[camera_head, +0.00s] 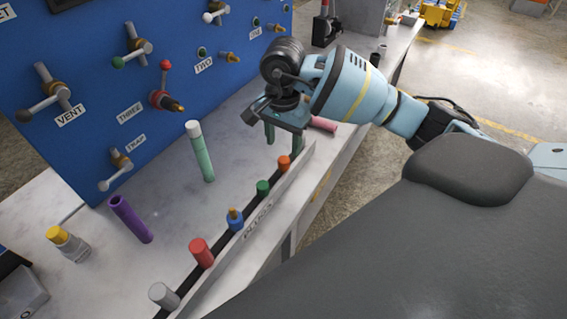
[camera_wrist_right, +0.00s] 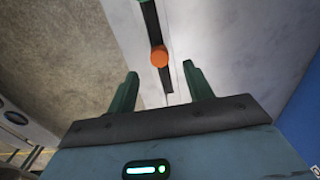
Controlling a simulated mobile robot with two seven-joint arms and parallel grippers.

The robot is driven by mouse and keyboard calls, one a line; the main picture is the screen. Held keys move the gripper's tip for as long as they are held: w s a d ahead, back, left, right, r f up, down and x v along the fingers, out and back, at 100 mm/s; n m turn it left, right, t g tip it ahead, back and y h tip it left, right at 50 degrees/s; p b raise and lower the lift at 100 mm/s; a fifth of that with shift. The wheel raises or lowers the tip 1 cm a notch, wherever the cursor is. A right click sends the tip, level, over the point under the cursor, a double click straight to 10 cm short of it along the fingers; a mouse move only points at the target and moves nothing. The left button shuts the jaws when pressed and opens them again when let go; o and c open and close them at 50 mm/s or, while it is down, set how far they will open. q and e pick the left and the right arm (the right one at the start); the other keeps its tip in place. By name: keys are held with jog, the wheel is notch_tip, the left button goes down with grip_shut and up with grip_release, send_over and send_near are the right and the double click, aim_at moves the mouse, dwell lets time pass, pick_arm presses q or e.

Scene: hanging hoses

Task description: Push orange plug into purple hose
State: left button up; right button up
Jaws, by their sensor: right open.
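The orange plug (camera_head: 284,163) stands upright in the dark slot of the plug rack, at the far end of the visible row. The purple hose (camera_head: 130,219) is a short tube on the left of the bench, its open end toward the blue panel. My right gripper (camera_head: 283,138) is open and empty, its green fingers pointing down just beyond and above the orange plug. In the right wrist view, the orange plug (camera_wrist_right: 159,56) appears between and ahead of the two spread fingertips (camera_wrist_right: 162,88), apart from both. My left gripper is not in view.
Green (camera_head: 263,187), blue (camera_head: 235,219), red (camera_head: 201,252) and grey (camera_head: 163,296) plugs share the rack. A mint hose (camera_head: 204,158) stands between rack and panel (camera_head: 95,100). A pink hose (camera_head: 322,124) is beyond my gripper. A yellow-capped bottle (camera_head: 69,244) is beside the purple hose.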

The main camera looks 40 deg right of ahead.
aim_at(284, 159)
jog(key=shift+d+f+p, duration=0.1)
jog(key=shift+f+p, duration=0.25)
jog(key=shift+f, duration=2.25)
jog(key=c, duration=1.1)
